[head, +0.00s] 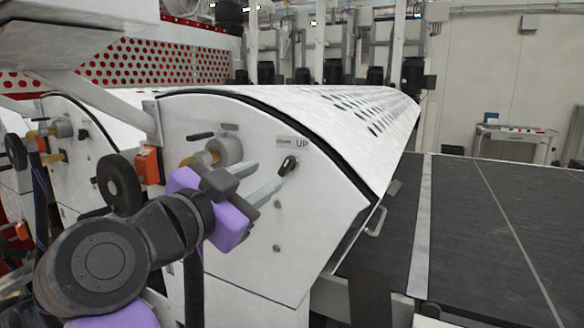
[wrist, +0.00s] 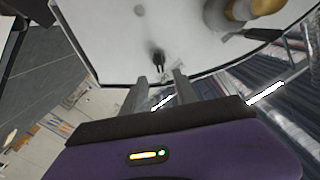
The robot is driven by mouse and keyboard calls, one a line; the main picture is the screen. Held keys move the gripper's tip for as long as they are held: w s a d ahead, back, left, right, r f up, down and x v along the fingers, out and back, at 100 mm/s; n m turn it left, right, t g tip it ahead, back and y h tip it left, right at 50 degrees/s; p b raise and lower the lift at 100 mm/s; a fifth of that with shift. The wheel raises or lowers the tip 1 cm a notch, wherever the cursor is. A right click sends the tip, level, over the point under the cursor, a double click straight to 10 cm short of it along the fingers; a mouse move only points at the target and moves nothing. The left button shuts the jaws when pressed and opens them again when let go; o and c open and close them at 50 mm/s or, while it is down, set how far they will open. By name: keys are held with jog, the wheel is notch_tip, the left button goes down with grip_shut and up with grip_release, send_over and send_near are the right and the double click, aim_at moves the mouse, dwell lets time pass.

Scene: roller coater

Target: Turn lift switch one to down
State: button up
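A small black rotary switch (head: 288,165) sits on the white curved side panel (head: 300,230), under a label (head: 292,143) that reads "UP" at its right; the smaller word at its left is hard to read. The switch's handle looks tilted. My gripper (head: 268,176) is in front of the panel, with its two grey fingers pointing at the switch from the lower left. In the wrist view the switch (wrist: 158,60) shows just beyond and between the fingertips (wrist: 160,74). The fingers are apart with nothing between them. I cannot tell if a fingertip touches the switch.
A grey roller knob with a brass shaft (head: 225,151) and an orange box (head: 149,165) are on the panel's left. A second similar panel (head: 75,120) stands further left. A metal handle (head: 376,221) juts from the right edge. The dark conveyor bed (head: 500,220) at right is clear.

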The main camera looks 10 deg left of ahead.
aim_at(285, 167)
jog(key=p+x, duration=0.1)
jog(key=x, duration=0.5)
jog(key=shift+w+p, duration=0.15)
jog(key=shift+p, duration=0.2)
jog(key=shift+x, duration=0.8)
jog(key=shift+f, duration=0.15)
jog(key=shift+c, duration=0.3)
grip_shut()
